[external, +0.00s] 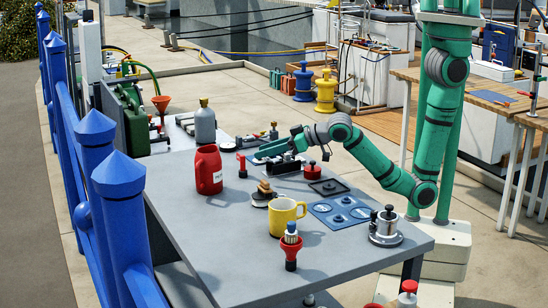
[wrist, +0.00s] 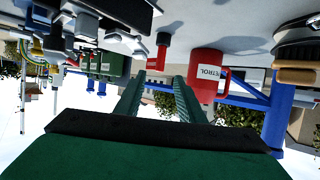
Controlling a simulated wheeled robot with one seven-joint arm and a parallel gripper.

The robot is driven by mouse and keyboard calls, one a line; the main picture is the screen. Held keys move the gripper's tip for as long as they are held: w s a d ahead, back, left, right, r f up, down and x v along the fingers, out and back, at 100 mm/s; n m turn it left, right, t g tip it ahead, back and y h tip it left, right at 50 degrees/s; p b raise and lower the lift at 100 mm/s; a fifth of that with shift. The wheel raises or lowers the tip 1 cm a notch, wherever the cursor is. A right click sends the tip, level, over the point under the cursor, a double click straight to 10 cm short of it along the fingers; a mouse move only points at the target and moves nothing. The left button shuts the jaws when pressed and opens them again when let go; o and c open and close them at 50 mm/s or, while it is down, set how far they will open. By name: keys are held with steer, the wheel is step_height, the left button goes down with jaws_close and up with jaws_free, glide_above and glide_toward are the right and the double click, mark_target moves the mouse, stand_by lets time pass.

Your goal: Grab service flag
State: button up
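I cannot pick out a service flag with certainty in either view. My gripper (external: 266,154) is at the far end of the grey table (external: 190,235), low over its top, with its fingers pointing left. In the wrist view my two green fingers (wrist: 157,90) stand apart with nothing between them. A small red cylinder (external: 241,166) stands on the table left of the fingertips; in the wrist view it appears beyond the gap between them (wrist: 157,55). A black block (external: 285,164) lies close beneath my gripper; whether they touch is unclear.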

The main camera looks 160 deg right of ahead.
glide_above(243, 173)
steer(key=s+a, duration=0.2)
steer(key=shift+w+f, duration=0.2)
steer(key=shift+f, duration=1.05)
jaws_close()
